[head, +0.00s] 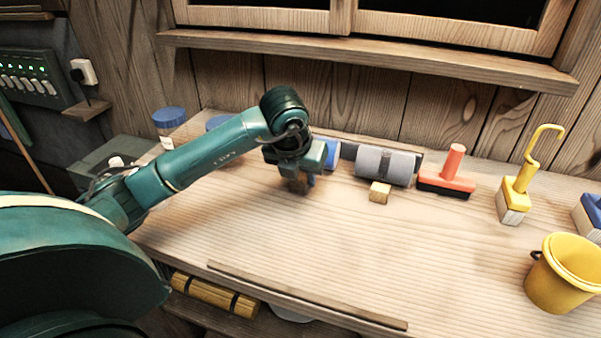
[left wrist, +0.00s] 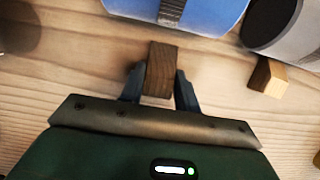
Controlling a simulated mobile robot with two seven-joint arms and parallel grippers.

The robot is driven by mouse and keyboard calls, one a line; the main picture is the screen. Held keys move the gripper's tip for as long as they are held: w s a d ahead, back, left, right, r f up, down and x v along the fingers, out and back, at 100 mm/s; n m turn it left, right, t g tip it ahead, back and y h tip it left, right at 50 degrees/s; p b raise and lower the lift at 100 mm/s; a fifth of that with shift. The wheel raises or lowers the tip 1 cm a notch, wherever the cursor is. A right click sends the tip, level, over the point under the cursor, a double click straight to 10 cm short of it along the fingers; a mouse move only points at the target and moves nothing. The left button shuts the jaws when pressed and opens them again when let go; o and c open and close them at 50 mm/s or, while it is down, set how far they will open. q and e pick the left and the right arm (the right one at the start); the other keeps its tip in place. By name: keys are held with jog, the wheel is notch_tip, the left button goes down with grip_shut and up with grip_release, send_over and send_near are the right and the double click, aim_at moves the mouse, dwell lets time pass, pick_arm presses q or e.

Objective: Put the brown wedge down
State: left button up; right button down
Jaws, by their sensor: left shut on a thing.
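The brown wedge (left wrist: 161,68) is between the fingers of my left gripper (left wrist: 160,88) in the left wrist view, with its far end sticking out past the fingertips. In the head view the left gripper (head: 302,178) points down over the left-middle part of the wooden table (head: 330,235), and the brown wedge (head: 296,185) shows dark under it. The gripper is shut on the wedge. I cannot tell whether the wedge touches the table. My right gripper is in neither view.
A lighter wood block (head: 379,193) sits by a grey cylinder (head: 384,165), right of the gripper. A blue cylinder (head: 331,153) is close behind it. A red-handled tool (head: 450,178), a yellow hook piece (head: 522,185) and a yellow bucket (head: 562,277) stand further right. The table's front middle is clear.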

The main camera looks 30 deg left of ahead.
pick_arm(q)
jog(key=shift+f, duration=0.1)
jog(key=o, duration=1)
jog(key=shift+c, duration=0.2)
jog(key=shift+r, duration=0.3)
jog(key=v, duration=1.1)
jog(key=shift+s+r, duration=0.2)
jog(key=shift+r, duration=0.15)
jog(key=shift+s+f, duration=0.1)
